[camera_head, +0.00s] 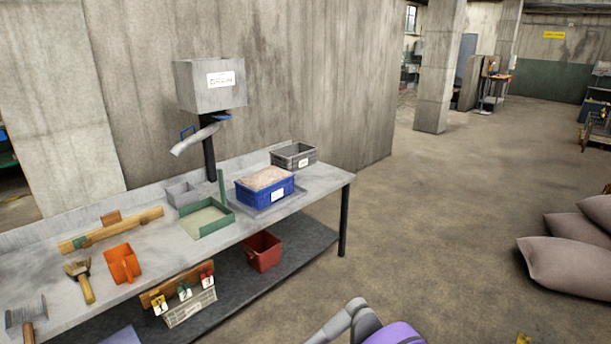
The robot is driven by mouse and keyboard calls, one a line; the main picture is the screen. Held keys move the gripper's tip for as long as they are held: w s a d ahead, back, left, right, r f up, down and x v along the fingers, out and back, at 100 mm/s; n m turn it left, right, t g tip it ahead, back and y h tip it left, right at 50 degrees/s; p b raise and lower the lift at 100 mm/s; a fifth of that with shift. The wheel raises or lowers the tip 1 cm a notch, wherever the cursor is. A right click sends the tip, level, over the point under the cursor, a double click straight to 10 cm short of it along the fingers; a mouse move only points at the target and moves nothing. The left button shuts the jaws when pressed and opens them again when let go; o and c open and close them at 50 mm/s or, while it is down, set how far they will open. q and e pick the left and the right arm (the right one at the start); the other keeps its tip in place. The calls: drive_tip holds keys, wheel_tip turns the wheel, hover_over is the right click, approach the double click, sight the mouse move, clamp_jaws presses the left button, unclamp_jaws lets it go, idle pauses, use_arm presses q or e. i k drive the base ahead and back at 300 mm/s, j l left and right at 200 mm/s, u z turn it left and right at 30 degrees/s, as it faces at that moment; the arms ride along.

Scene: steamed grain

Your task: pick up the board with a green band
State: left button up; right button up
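A long wooden board (130,226) lies on the grey workbench top, toward the back left. A green patch, which looks like the green band (82,242), shows near its left end. A small wooden block (111,218) rises behind the board's middle; I cannot tell whether it is part of the board. Neither of my grippers shows in the head view. Only a grey and purple part that looks like one of my arm links is at the bottom edge, well right of the board.
The workbench (325,177) also holds a brush (80,278), an orange scoop (123,263), a green tray (207,220), a blue crate (265,188) of grain and a grey crate (293,156). A red bin (263,251) is on the lower shelf.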

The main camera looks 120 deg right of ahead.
sight(113, 223)
drive_tip(key=z, duration=3.8)
